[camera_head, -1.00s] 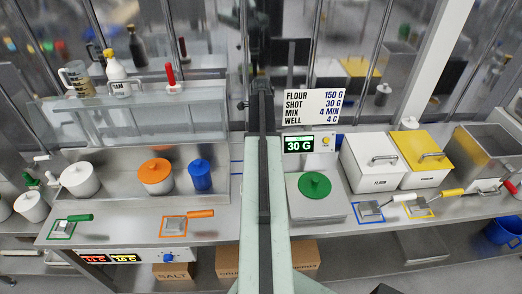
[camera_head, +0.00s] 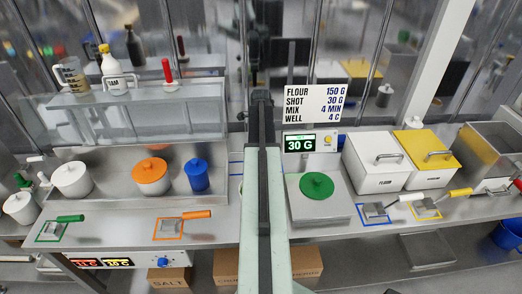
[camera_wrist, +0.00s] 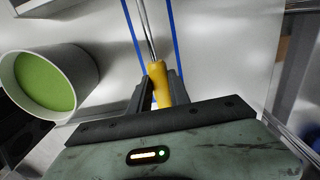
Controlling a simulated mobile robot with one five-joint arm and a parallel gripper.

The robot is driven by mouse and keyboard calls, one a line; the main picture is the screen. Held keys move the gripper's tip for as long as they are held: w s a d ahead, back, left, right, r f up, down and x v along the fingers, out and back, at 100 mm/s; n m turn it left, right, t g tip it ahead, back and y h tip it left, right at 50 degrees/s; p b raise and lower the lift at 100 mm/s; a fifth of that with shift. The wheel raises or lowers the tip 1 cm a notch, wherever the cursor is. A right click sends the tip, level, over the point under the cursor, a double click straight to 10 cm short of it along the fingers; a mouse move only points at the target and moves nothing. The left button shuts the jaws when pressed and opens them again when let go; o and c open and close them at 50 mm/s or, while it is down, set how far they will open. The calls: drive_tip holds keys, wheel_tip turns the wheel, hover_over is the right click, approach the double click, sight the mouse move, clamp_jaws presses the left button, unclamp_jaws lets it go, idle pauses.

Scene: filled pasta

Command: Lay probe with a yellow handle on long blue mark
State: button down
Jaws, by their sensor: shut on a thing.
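My gripper (camera_wrist: 160,92) is shut on the yellow handle (camera_wrist: 159,82) of the probe in the wrist view. The probe's thin metal rod (camera_wrist: 146,30) points away from the jaws, toward the top of the picture. The long blue mark shows as two blue lines, left (camera_wrist: 132,38) and right (camera_wrist: 175,45), on a pale metal surface. The rod appears between these lines, slightly tilted to the left. I cannot tell whether the probe touches the surface. In the head view, only short blue bits of the mark (camera_head: 236,156) show left of my arm, which hides the probe and gripper.
A white pot with a green inside or top (camera_wrist: 45,82) stands left of the jaws in the wrist view. In the head view, a blue pot (camera_head: 197,177) stands left of my arm. A scale with a green lid (camera_head: 316,185) stands right.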

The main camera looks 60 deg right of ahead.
wheel_tip(320, 180, down, 7)
drive_tip(key=b, duration=0.6)
drive_tip(key=shift+c, duration=1.6)
unclamp_jaws()
drive_tip(key=shift+w, duration=0.1)
wheel_tip(320, 180, up, 8)
drive_tip(key=p, duration=0.7)
drive_tip(key=shift+p, duration=0.3)
